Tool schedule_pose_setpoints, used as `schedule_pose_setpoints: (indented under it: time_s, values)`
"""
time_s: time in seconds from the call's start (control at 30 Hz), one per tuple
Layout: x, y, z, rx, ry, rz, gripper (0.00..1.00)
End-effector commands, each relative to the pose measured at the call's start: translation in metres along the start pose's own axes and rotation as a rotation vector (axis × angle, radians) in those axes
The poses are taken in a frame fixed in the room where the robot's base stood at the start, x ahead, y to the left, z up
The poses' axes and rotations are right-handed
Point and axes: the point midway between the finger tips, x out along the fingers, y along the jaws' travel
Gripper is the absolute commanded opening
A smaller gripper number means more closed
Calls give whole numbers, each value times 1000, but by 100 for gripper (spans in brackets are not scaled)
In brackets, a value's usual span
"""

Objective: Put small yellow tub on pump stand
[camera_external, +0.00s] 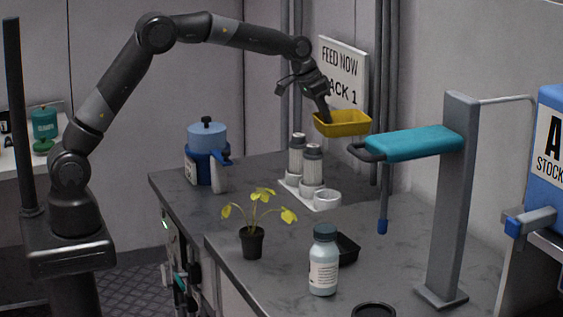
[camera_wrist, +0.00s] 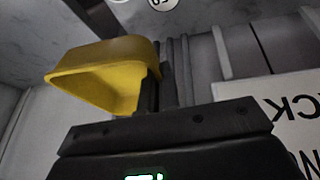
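The small yellow tub (camera_external: 343,124) is held in the air above the back of the counter, roughly upright. My gripper (camera_external: 325,110) is shut on the tub's left wall. In the wrist view the tub (camera_wrist: 105,72) extends left from the dark fingers of my gripper (camera_wrist: 152,92). A grey stand (camera_external: 453,200) with a flat teal top (camera_external: 413,143) and a dark looped handle rises from the right of the counter; it may be the pump stand. The tub is to the left of the teal top and slightly higher in the picture, apart from it.
On the counter (camera_external: 300,250) are a blue pot-like device (camera_external: 207,153), white-bodied shakers on a tray (camera_external: 313,165), a potted plant (camera_external: 252,240), a bottle (camera_external: 323,265) and a black tray (camera_external: 348,247). A sign (camera_external: 343,70) hangs behind the tub. A blue stock unit (camera_external: 548,170) stands far right.

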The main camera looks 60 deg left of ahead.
Motion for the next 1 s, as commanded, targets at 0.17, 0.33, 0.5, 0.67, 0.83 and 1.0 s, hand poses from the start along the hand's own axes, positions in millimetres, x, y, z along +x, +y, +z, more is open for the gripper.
schedule_pose_setpoints:
  time_s: [0.17,0.33,0.5,0.67,0.83,1.0]
  values:
    - [-18,-102,11,-38,5,-15,0]
    - [-38,-188,31,-64,8,-26,0]
    - [-56,-251,52,-82,11,-33,0]
    - [-69,-288,69,-93,12,-38,0]
    - [-79,-316,82,-104,13,-42,0]
    - [-54,-323,96,-103,8,-39,0]
